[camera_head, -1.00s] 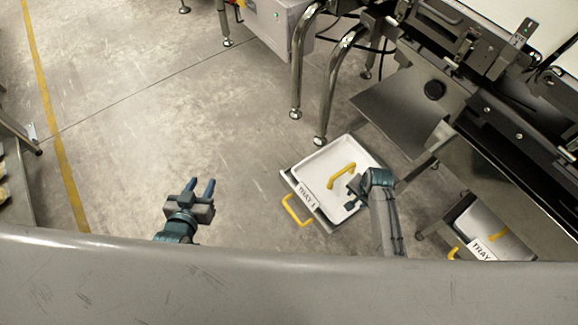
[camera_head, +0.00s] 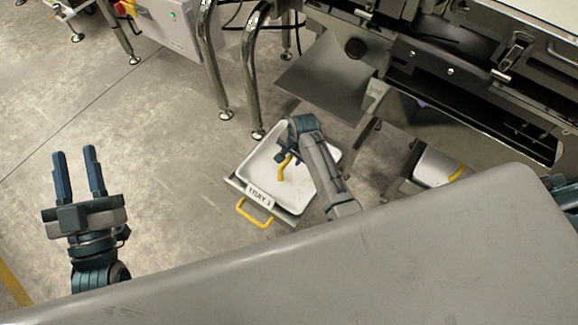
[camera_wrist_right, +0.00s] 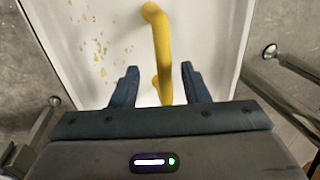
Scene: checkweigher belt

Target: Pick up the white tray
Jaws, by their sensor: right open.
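The white tray (camera_head: 262,168), labelled TRAY 1, sits low near the machine legs, with a yellow handle on its near side (camera_head: 253,212). Another yellow handle (camera_head: 286,168) stands over its middle. My right gripper (camera_head: 284,160) is over the tray at that middle handle. In the right wrist view, the open fingers (camera_wrist_right: 159,70) lie either side of the yellow handle (camera_wrist_right: 161,45), apart from it, with the white tray (camera_wrist_right: 215,40) below. Small tan crumbs (camera_wrist_right: 97,47) lie in the tray. My left gripper (camera_head: 77,155) is open and empty at the left, over bare floor.
A second white tray (camera_head: 432,168) with a yellow handle is partly hidden under the machine (camera_head: 440,75) at right. Shiny metal legs (camera_head: 250,80) stand just behind the first tray. A grey plate (camera_head: 325,78) overhangs behind it. The floor at left is clear.

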